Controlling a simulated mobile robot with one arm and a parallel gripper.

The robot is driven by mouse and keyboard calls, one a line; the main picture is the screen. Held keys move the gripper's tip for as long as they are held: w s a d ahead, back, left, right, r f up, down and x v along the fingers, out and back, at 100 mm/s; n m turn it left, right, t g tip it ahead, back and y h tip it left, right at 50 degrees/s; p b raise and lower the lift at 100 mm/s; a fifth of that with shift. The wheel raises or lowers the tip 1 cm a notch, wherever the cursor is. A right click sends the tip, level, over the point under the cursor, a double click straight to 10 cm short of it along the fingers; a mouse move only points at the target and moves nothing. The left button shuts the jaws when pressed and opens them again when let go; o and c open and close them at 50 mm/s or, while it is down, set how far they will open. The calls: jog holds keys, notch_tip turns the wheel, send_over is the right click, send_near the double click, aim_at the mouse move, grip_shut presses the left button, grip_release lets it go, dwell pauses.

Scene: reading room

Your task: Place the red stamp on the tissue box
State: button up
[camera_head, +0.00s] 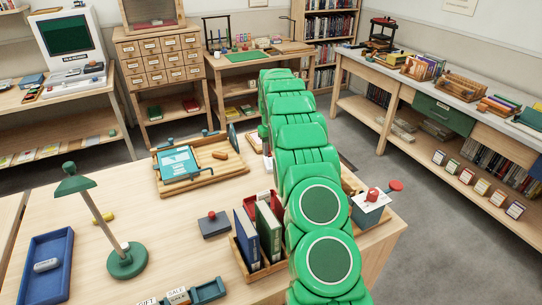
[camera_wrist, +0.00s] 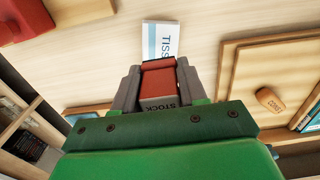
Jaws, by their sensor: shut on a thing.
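In the wrist view my gripper (camera_wrist: 158,76) is shut on the red stamp (camera_wrist: 158,84), a red block with a grey face marked STOCK. The tissue box (camera_wrist: 160,38), white and blue with the letters TISS, lies just beyond the fingertips, over the pale wooden table. The stamp covers its near part. I cannot tell the gap between stamp and box.
On the table (camera_head: 150,240) stand a desk lamp (camera_head: 126,259), a blue tray (camera_head: 47,265), a wooden tray (camera_head: 205,178) and a book holder (camera_head: 238,252).

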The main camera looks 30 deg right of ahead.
jog(key=shift+w+d+f, duration=0.1)
jog(key=shift+w+f, duration=0.2)
jog(key=shift+f, duration=1.6)
jog(key=shift+f, duration=0.1)
jog(key=o, duration=1.1)
jog(key=shift+c, duration=0.2)
